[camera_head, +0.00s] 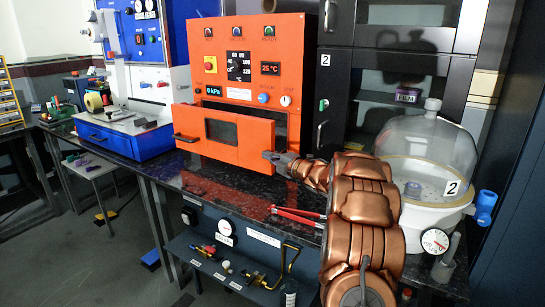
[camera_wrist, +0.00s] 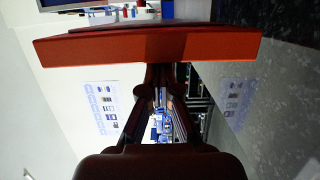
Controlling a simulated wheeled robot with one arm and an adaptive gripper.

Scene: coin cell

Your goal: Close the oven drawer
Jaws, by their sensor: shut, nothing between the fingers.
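The orange oven (camera_head: 248,45) stands on the dark speckled bench. Its orange drawer front (camera_head: 190,121), with a window and a dark handle (camera_head: 187,138) at its left, stands out from the body. A dark gap shows above and to the right of it. My gripper (camera_head: 268,155) is shut and empty at the lower right of the front, seemingly against or very close to it. In the wrist view the orange front (camera_wrist: 95,48) spans the top, with my fingertips (camera_wrist: 167,68) at its edge. Exact contact is hard to tell.
A glass bell jar (camera_head: 425,145) on a white base stands to the right. A blue box (camera_head: 120,138) sits to the left. Red-handled pliers (camera_head: 298,215) lie on the bench near my arm. Dark cabinets rise behind. The bench in front of the oven is mostly clear.

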